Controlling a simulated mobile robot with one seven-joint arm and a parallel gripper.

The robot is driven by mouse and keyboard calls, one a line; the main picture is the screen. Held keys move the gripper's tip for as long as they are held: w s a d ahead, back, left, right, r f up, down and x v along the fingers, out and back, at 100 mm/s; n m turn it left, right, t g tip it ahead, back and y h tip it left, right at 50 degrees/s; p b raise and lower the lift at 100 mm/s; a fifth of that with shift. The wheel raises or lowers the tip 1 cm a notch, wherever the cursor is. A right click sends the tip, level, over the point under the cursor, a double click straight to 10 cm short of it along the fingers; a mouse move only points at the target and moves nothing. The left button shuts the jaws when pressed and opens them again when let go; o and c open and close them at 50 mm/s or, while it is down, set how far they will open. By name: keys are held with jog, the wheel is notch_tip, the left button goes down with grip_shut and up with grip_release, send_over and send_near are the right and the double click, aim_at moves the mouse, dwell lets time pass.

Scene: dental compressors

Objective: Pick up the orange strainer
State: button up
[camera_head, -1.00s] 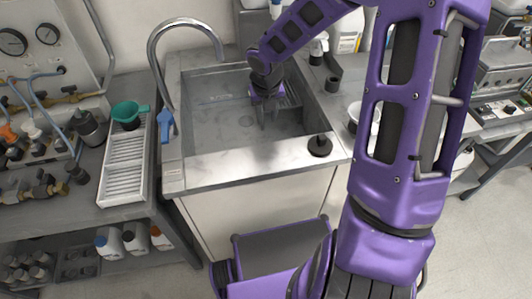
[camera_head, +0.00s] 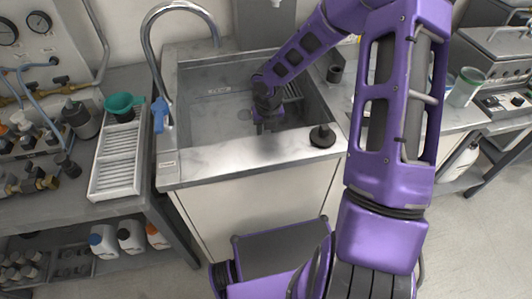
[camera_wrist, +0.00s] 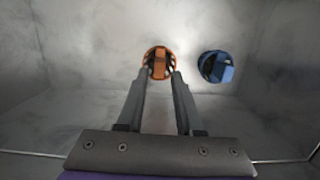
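The orange strainer (camera_wrist: 158,61) is in the wrist view, round with dark slots, on the grey sink floor. My gripper (camera_wrist: 160,73) is open, with one fingertip at the left and one at the right of the strainer's near edge. I cannot tell whether the fingers touch it. In the head view my gripper (camera_head: 265,127) is down inside the sink (camera_head: 205,120), and the arm hides the strainer there.
A blue strainer (camera_wrist: 216,67) lies just right of the orange one. The sink walls close in around my gripper. A tall curved faucet (camera_head: 149,50) stands at the sink's left, and a black stopper (camera_head: 322,136) sits on its front right rim.

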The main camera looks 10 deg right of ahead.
jog(key=f+b, duration=0.2)
jog(key=f, duration=0.3)
jog(key=shift+w+f, duration=0.15)
jog(key=shift+w, duration=0.05)
grip_shut()
